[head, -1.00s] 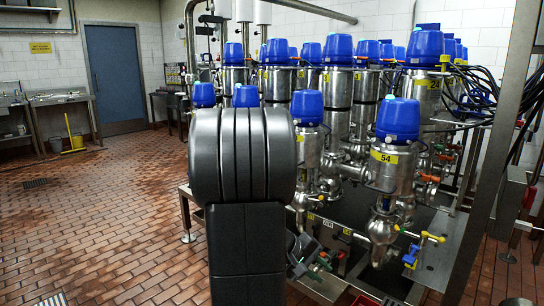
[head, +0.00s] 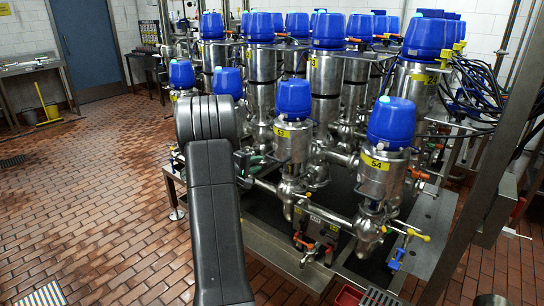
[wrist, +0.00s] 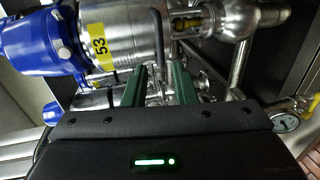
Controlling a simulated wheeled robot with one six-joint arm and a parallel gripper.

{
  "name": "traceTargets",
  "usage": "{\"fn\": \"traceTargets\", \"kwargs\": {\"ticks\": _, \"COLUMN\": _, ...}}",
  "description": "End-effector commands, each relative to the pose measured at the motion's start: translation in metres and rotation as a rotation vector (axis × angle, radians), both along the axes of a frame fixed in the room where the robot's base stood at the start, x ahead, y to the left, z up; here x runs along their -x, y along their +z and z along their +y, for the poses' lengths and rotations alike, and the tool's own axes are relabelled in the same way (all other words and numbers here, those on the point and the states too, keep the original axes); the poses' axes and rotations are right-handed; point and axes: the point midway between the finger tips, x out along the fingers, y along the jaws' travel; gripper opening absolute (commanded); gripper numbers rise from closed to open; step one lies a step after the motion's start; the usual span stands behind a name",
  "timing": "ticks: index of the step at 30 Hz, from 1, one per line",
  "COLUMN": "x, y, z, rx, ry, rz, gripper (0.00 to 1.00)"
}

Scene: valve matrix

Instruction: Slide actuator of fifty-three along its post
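Valve fifty-three is a steel cylinder (head: 292,142) with a blue cap (head: 294,97) and a yellow label, upright in the head view. In the wrist view it lies sideways, with its yellow "53" label (wrist: 100,47) and blue cap (wrist: 35,42) at upper left. A dark curved bar (wrist: 158,38) crosses its steel body. I cannot tell which part slides on a post. My gripper (wrist: 160,88) is open, its two green fingers apart and pointing at the steel body's side. I see nothing clearly held between them; contact is unclear. In the head view my arm partly hides the gripper.
Valve 54 (head: 388,150) stands close on the right, with more blue-capped valves behind. Pipes and small coloured handles (head: 303,241) sit low in front. The tiled floor (head: 100,200) on the left is free.

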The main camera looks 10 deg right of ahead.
Motion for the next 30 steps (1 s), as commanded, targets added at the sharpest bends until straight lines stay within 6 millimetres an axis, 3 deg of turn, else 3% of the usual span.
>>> {"fn": "traceTargets", "kwargs": {"ticks": 6, "x": -0.029, "y": -0.009, "z": -0.039, "rx": 0.000, "ry": -0.004, "rz": 0.001, "gripper": 0.25}}
{"fn": "traceTargets", "kwargs": {"ticks": 12, "x": -0.049, "y": -0.017, "z": -0.065, "rx": 0.000, "ry": -0.003, "rz": 0.001, "gripper": 0.25}}
{"fn": "traceTargets", "kwargs": {"ticks": 18, "x": -0.060, "y": -0.020, "z": -0.078, "rx": -0.001, "ry": -0.002, "rz": 0.001, "gripper": 0.25}}
{"fn": "traceTargets", "kwargs": {"ticks": 27, "x": -0.061, "y": -0.022, "z": -0.080, "rx": -0.001, "ry": -0.001, "rz": 0.001, "gripper": 0.25}}
{"fn": "traceTargets", "kwargs": {"ticks": 28, "x": -0.061, "y": -0.021, "z": -0.079, "rx": -0.001, "ry": -0.001, "rz": 0.001, "gripper": 0.23}}
{"fn": "traceTargets", "kwargs": {"ticks": 30, "x": -0.061, "y": -0.021, "z": -0.079, "rx": -0.001, "ry": -0.001, "rz": 0.001, "gripper": 0.09}}
